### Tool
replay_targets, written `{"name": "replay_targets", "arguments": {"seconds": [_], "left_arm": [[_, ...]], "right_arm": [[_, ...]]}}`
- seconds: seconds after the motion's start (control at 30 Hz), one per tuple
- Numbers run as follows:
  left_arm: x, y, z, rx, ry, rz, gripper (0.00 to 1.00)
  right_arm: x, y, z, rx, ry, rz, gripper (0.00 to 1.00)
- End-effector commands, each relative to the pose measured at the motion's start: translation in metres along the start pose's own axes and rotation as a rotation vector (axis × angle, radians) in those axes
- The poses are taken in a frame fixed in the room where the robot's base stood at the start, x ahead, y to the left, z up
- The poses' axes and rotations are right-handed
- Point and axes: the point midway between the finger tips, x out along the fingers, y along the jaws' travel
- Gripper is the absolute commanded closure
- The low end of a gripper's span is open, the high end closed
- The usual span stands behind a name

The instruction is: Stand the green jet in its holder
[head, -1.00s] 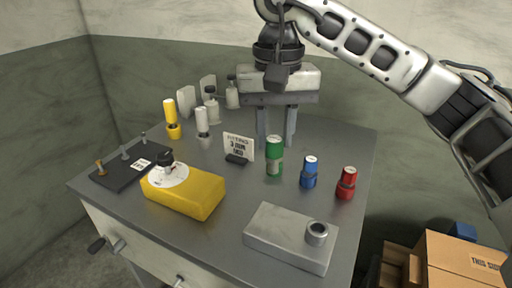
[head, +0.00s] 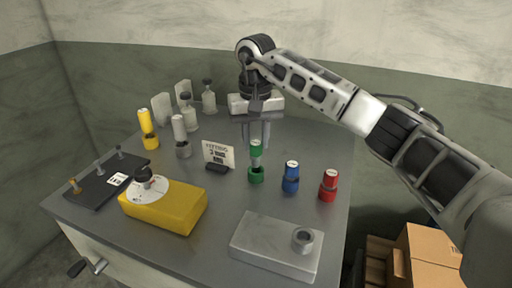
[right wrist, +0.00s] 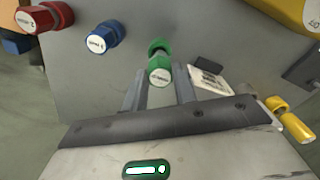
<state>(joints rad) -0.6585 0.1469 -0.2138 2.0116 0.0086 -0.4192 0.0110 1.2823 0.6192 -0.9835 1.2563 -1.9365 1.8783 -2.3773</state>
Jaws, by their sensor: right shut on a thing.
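The green jet (head: 256,147) is upright, with a green top and a pale lower part. Directly below it in the head view is its green cup-like holder (head: 256,175). In the right wrist view, the jet's green cap (right wrist: 160,70) shows between the fingers, with the holder (right wrist: 157,45) partly visible just beyond it. My right gripper (head: 257,140) reaches in from behind and is shut on the green jet. My left gripper is not in view.
A blue jet (head: 291,175) and a red jet (head: 329,184) stand to the right. A sign card (head: 218,155) is close on the left. A grey block (head: 270,250) and a yellow device (head: 175,208) lie in front. Yellow (head: 147,128) and white (head: 180,135) jets stand further left.

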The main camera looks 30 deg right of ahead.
Motion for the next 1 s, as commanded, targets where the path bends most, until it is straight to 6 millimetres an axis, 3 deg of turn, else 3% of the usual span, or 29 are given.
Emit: {"name": "replay_targets", "arguments": {"seconds": [0.3,0.67,0.7,0.77,1.0], "left_arm": [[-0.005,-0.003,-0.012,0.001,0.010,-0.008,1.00],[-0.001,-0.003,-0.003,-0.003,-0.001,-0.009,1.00],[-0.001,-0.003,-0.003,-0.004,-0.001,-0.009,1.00],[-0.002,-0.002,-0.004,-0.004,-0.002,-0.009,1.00],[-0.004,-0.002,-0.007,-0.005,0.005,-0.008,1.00]], "right_arm": [[0.035,0.002,-0.004,0.000,-0.002,0.002,0.95],[0.041,0.002,-0.005,0.000,0.000,0.002,0.95],[0.041,0.002,-0.004,0.000,0.000,0.002,0.69],[0.040,0.002,-0.004,0.000,0.000,0.002,0.53],[0.040,0.002,-0.004,0.000,0.000,0.001,0.50]]}}
